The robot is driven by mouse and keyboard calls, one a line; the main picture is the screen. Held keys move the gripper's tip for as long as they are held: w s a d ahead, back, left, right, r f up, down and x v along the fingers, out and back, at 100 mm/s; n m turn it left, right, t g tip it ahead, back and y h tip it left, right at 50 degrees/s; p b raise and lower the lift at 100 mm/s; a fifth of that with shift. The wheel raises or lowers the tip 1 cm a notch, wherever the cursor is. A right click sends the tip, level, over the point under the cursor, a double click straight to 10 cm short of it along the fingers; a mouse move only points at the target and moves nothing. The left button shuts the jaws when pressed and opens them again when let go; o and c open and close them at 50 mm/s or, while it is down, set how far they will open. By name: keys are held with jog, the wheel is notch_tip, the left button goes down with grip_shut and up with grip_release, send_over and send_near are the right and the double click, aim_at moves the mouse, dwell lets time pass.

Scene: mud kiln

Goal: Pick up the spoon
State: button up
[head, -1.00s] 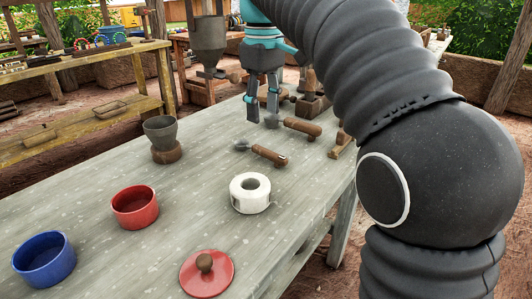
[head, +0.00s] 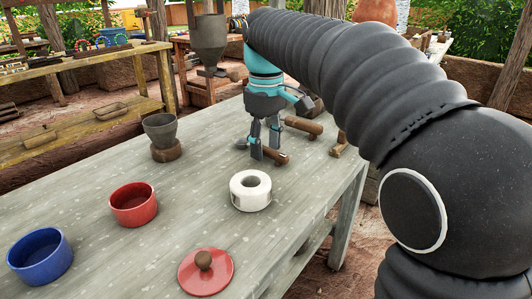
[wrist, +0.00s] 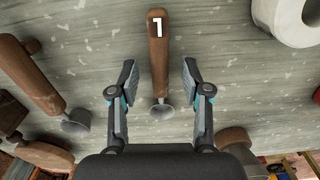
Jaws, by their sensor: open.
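The spoon (wrist: 159,60) has a brown wooden handle, marked with a white 1, and a round grey metal end. It lies on the grey table. In the head view its handle (head: 281,158) shows beside my fingers, which hide its middle. My gripper (head: 265,150) is open and points down over it. In the wrist view my gripper's fingers (wrist: 158,78) stand on either side of the lower handle and metal end, with gaps on both sides. I cannot tell how far the fingertips are above the table.
A similar wooden-handled tool (head: 304,126) lies behind. A white roll (head: 250,203) stands in front, with a red lid (head: 206,284), red bowl (head: 133,217), blue bowl (head: 40,270) and grey cup on a wooden base (head: 161,150) around. The table's left middle (head: 190,190) is clear.

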jog(key=shift+c, duration=0.3)
grip_shut()
jog(key=shift+r, duration=0.1)
